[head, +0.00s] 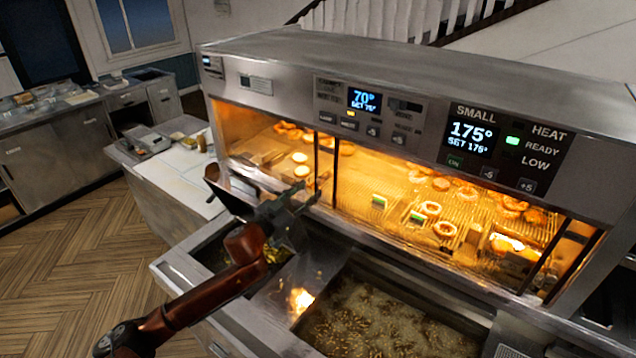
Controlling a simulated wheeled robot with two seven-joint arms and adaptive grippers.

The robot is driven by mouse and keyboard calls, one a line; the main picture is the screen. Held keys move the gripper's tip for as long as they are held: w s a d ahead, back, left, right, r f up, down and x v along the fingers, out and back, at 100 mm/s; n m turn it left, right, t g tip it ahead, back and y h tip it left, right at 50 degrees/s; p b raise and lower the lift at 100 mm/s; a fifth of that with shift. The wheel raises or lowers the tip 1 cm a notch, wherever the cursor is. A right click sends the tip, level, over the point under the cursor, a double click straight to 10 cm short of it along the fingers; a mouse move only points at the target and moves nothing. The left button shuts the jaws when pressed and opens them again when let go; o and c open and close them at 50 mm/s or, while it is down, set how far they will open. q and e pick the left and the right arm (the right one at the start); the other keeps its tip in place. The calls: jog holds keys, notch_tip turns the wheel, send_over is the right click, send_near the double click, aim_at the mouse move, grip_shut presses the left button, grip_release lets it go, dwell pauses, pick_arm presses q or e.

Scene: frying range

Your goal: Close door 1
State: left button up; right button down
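A steel heated cabinet (430,75) stands over the fryers, with a lit left bay (262,140) and a wider lit right bay (400,185). Dark upright bars part the two bays. No label marks door 1, and I cannot tell whether a clear pane covers either bay. My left gripper (298,200) is at the lower front edge of the left bay, near the bars. Its fingers are dark and partly overlap the edge behind, so their opening and any contact are unclear. My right gripper is out of view.
Round fried pieces lie in both bays.

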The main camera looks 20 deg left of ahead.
aim_at(319, 182)
pick_arm(q)
jog(key=p+x, duration=0.1)
jog(key=x, duration=0.5)
jog(key=shift+w+d, duration=0.1)
jog(key=shift+w, duration=0.1)
jog(key=shift+c, duration=0.7)
jog(key=shift+c, duration=0.8)
grip_shut()
